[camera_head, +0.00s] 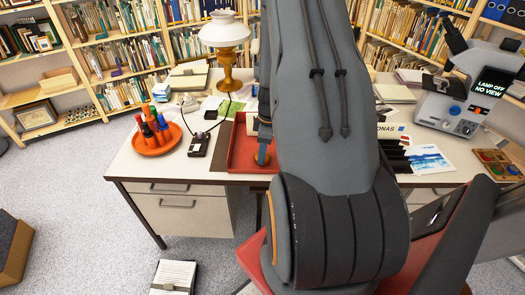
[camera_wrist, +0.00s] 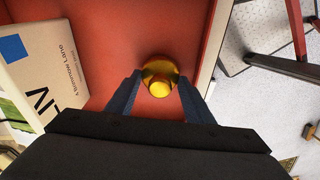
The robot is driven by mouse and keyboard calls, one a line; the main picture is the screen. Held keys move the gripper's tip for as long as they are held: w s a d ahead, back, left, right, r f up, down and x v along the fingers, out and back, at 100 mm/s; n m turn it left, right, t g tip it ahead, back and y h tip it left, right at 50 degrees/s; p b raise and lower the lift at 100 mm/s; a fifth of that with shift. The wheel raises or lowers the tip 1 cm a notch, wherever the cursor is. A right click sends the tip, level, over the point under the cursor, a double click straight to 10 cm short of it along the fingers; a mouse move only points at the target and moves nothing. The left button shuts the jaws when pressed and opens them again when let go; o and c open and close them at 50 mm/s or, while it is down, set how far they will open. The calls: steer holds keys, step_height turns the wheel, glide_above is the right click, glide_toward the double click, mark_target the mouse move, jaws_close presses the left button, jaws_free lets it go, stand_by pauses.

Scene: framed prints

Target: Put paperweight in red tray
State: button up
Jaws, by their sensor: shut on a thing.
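The paperweight is a small amber-gold glassy dome (camera_wrist: 159,72), seen between the two blue fingertips of my gripper (camera_wrist: 160,92) in the wrist view. The gripper is shut on it. The red tray (camera_wrist: 112,28) fills the background of that view, with the paperweight over its floor near the right wall. I cannot tell whether the paperweight touches the floor. In the head view the red tray (camera_head: 241,150) lies on the desk, partly hidden by my arm. My gripper (camera_head: 262,156) reaches down into it, with an amber bit of the paperweight (camera_head: 260,160) at its tip.
A pale book (camera_wrist: 45,75) lies at the tray's left in the wrist view. A microscope (camera_head: 455,95) stands right.

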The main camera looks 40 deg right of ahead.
steer(key=shift+f, duration=0.1)
steer(key=o, duration=1.4)
step_height(320, 180, up, 12)
steer(key=s+d+b, duration=0.1)
steer(key=b, duration=0.2)
steer(key=s+a+r+m, duration=0.2)
steer(key=a+m, duration=0.1)
steer(key=a, duration=0.6)
steer(key=s+a+r+m, duration=0.2)
steer(key=s+a+r, duration=0.1)
steer(key=a, duration=0.7)
steer(key=s+a+r+m+h, duration=0.1)
steer(key=s+a+r+m, duration=0.2)
steer(key=a, duration=0.7)
steer(key=shift+m, duration=0.3)
